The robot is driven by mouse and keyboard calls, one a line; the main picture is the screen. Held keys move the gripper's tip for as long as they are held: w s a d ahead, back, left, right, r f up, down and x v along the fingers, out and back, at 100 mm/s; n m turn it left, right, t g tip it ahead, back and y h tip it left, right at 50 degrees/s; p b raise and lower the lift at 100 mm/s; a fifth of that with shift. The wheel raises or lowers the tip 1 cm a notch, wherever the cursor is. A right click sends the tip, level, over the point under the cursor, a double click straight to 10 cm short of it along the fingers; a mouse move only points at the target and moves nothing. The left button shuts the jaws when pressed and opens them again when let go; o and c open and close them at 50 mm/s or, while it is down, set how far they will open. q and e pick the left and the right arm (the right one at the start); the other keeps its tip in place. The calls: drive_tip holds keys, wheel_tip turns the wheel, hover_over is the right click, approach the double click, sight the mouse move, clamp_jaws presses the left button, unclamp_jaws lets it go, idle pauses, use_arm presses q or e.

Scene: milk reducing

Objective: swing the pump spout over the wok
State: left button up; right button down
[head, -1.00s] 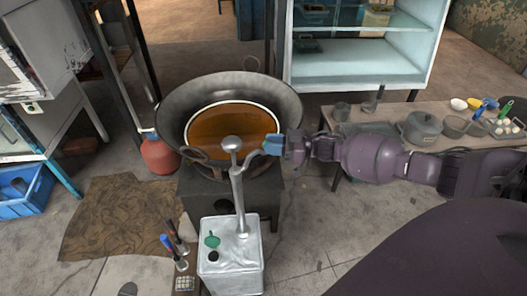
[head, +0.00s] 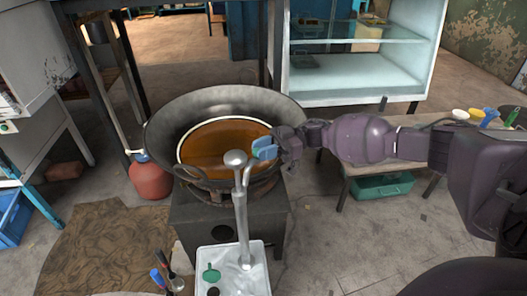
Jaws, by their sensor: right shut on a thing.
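A silver hand pump (head: 240,215) with a round knob on top stands upright on a pale metal tin (head: 228,258). Its thin spout (head: 247,174) bends up and away from the column, and its end is hidden at my right gripper. My right gripper (head: 264,149), with blue finger pads, is shut on the spout, in front of the wok's right side in the picture. The large dark wok (head: 165,122) holds amber liquid (head: 215,140) and sits on a dark stove (head: 190,213). Whether the spout's tip is past the wok's rim cannot be told. My left gripper is out of view.
A green cap (head: 211,274) lies on the tin's top. Tools (head: 165,272) stand left of the tin. A red jug (head: 149,178) is left of the stove. A low table (head: 395,153) and a glass cabinet (head: 360,70) stand at the right. The floor right of the stove is clear.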

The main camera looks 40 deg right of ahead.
idle(0.3)
drive_tip(key=c, duration=0.9)
unclamp_jaws()
drive_tip(key=v, duration=1.1)
drive_tip(key=shift+a, duration=0.1)
